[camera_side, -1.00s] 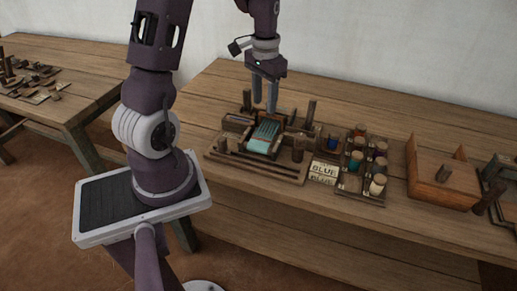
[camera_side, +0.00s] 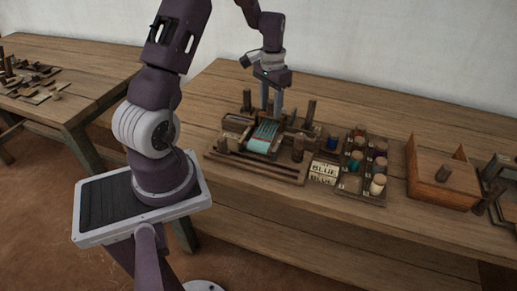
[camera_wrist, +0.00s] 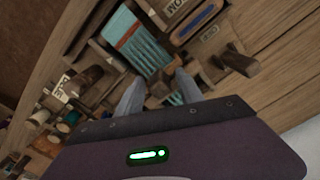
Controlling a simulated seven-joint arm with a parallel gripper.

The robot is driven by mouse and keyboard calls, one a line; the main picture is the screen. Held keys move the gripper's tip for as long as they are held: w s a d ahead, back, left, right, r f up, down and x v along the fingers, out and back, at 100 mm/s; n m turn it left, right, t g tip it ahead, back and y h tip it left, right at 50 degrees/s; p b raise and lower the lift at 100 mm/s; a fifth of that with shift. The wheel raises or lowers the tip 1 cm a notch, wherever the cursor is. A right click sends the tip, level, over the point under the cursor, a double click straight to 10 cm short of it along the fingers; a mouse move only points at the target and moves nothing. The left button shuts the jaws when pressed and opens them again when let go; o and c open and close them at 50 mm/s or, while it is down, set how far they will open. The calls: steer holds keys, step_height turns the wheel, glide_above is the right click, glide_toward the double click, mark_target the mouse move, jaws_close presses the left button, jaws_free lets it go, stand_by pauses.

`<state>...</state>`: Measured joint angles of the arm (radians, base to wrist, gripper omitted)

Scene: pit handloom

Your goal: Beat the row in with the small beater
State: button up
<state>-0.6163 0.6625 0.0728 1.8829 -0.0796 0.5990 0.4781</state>
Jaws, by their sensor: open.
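The cloth also shows in the wrist view (camera_wrist: 146,48). My gripper (camera_side: 271,112) points down just behind the cloth, open, its fingers apart. In the wrist view the fingertips (camera_wrist: 158,78) lie beyond the cloth's striped end, beside dark wooden parts. I cannot tell for certain which piece is the small beater, or whether anything stands between the fingers.
Upright posts (camera_side: 298,149) stand around the loom. Right of it are a card reading BLUE (camera_side: 323,172) and a rack (camera_side: 348,188) of several thread spools. A wooden box (camera_side: 440,190) stands farther right. A wound shuttle (camera_wrist: 196,22) lies beside the cloth. Bare bench lies behind.

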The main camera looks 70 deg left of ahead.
jaws_close()
steer(key=s+d, duration=0.6)
stand_by(0.8)
steer(key=shift+w+a, duration=1.35)
steer(key=shift+w, duration=0.15)
steer(key=shift+w+a, duration=1.3)
steer(key=shift+w, duration=0.15)
jaws_free()
steer(key=shift+o, duration=0.2)
steer(key=shift+a, duration=0.15)
